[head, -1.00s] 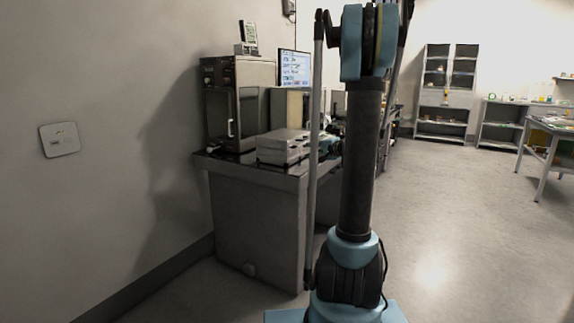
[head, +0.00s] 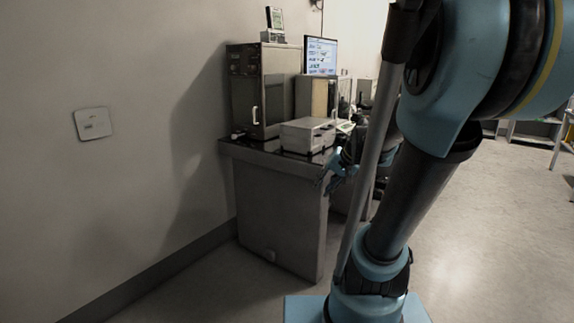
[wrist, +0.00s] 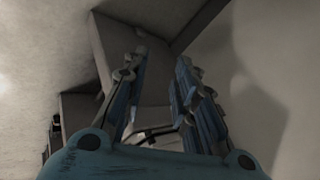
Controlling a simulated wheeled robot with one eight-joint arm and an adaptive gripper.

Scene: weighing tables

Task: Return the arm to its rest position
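My arm fills the right half of the head view, with its blue and black links leaning up and to the right. My gripper (head: 333,181) shows small and partly hidden behind the arm in the head view, beside the right end of the bench front. In the wrist view my gripper (wrist: 163,62) has its two blue fingers apart, with nothing held between them. A grey bench (head: 285,215) stands to the left of the arm; its grey faces also show beyond the fingers in the wrist view.
On the bench stand a metal oven-like cabinet (head: 262,90), a low grey box (head: 307,135) and a monitor (head: 321,56). A wall with a white plate (head: 93,123) is on the left. Open floor (head: 475,240) lies to the right, with shelves farther back.

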